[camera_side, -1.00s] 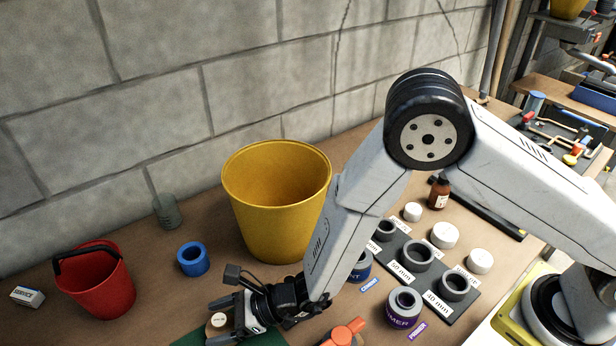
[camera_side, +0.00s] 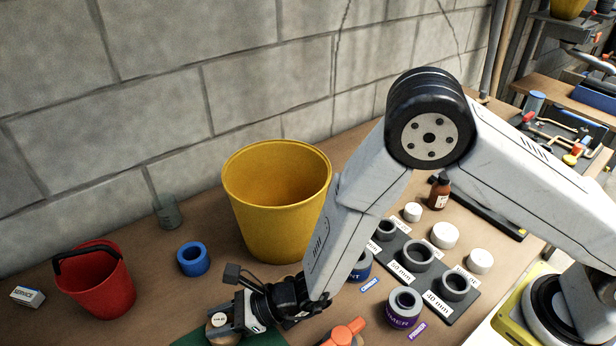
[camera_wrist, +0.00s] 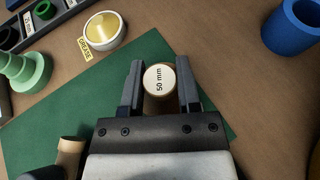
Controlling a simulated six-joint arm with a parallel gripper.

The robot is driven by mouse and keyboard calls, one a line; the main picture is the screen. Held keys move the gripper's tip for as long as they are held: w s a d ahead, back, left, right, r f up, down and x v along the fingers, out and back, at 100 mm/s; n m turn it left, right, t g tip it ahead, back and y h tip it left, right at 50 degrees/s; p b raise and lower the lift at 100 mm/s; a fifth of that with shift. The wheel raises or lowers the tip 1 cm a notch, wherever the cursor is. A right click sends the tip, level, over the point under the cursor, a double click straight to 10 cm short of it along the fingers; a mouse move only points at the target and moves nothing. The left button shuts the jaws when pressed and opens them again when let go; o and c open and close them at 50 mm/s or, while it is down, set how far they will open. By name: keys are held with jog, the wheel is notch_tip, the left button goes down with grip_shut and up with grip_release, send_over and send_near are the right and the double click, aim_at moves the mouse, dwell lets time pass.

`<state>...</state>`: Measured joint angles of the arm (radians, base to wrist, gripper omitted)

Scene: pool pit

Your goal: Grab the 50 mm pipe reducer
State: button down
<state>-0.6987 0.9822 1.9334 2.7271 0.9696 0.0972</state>
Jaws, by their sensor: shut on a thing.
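The 50 mm pipe reducer (camera_wrist: 159,80) is a tan-brown round piece with a white top that reads "50 mm". It sits between the two fingers of my gripper (camera_wrist: 160,92) in the wrist view, and the fingers are shut on it. In the side view, the reducer (camera_side: 219,320) shows at the lower left, with my gripper (camera_side: 230,322) around it at the edge of the green mat (camera_side: 262,339). The fingers hide part of its sides.
A yellow bucket (camera_side: 280,210) stands behind my gripper, and a red bucket (camera_side: 98,285) and blue ring (camera_side: 193,260) lie to the left. A rack (camera_side: 470,303) of grey rings is at right. In the wrist view, a grease tin (camera_wrist: 104,31) and green fitting (camera_wrist: 26,70) are at upper left.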

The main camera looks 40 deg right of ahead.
jog(key=shift+r, duration=1.1)
jog(key=s+d+r, duration=0.8)
jog(key=s+r, duration=0.2)
jog(key=s, duration=0.1)
jog(key=shift+d+r, duration=0.35)
jog(key=shift+d, duration=0.05)
jog(key=shift+r, duration=0.15)
